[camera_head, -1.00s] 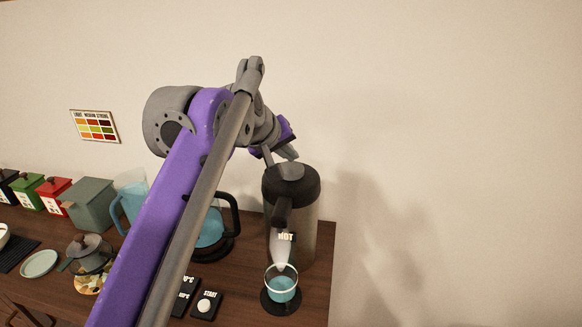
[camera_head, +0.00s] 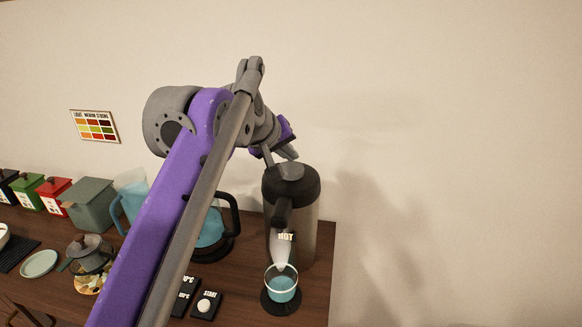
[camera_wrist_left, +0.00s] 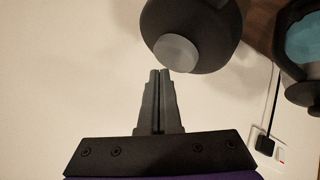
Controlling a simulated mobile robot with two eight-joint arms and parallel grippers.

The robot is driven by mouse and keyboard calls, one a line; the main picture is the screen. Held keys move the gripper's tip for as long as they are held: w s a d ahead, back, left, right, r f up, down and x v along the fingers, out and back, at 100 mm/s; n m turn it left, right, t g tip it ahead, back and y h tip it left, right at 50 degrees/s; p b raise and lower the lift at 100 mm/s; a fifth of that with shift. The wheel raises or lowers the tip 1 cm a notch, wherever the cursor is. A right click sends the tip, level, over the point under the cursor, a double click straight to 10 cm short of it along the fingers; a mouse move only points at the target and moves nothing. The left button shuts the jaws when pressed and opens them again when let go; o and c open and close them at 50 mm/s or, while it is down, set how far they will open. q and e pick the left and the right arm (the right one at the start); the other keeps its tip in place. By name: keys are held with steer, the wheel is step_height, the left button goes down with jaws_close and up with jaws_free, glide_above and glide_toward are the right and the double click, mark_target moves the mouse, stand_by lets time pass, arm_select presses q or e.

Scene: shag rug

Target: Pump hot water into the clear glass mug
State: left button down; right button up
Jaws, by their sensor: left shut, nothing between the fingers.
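The dark pump dispenser (camera_head: 305,232) stands at the right end of the table, labelled HOT, with a round grey button (camera_head: 290,171) on its black lid. The clear glass mug (camera_head: 281,289) stands upright on a dark round pad under the pale spout (camera_head: 281,252) and holds blue liquid. My left gripper (camera_head: 281,157) is shut and empty, at the lid's top beside the button. In the left wrist view, its closed fingertips (camera_wrist_left: 160,73) reach the edge of the button (camera_wrist_left: 176,52); I cannot tell whether they touch it. My right gripper is not in view.
A blue carafe with a black handle (camera_head: 236,213) stands left of the dispenser. A START switch (camera_head: 206,306) lies left of the mug. A blue jug (camera_head: 130,197), colored boxes and a small plate (camera_head: 39,263) are farther left. The wall is behind.

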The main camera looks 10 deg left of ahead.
mark_target(290, 170)
arm_select(q)
steer(key=shift+f, duration=0.15)
steer(key=shift+f, duration=0.25)
steer(key=shift+f+b, duration=0.45)
steer(key=shift+f, duration=0.5)
stand_by(0.9)
steer(key=shift+r, duration=0.15)
steer(key=shift+r+p, duration=1.2)
steer(key=shift+p, duration=0.05)
steer(key=shift+r, duration=0.1)
steer(key=shift+r+p, duration=0.3)
steer(key=shift+p, duration=0.05)
step_height(290, 170, up, 4)
steer(key=p, duration=0.4)
steer(key=shift+r, duration=0.2)
steer(key=shift+w+f, duration=0.1)
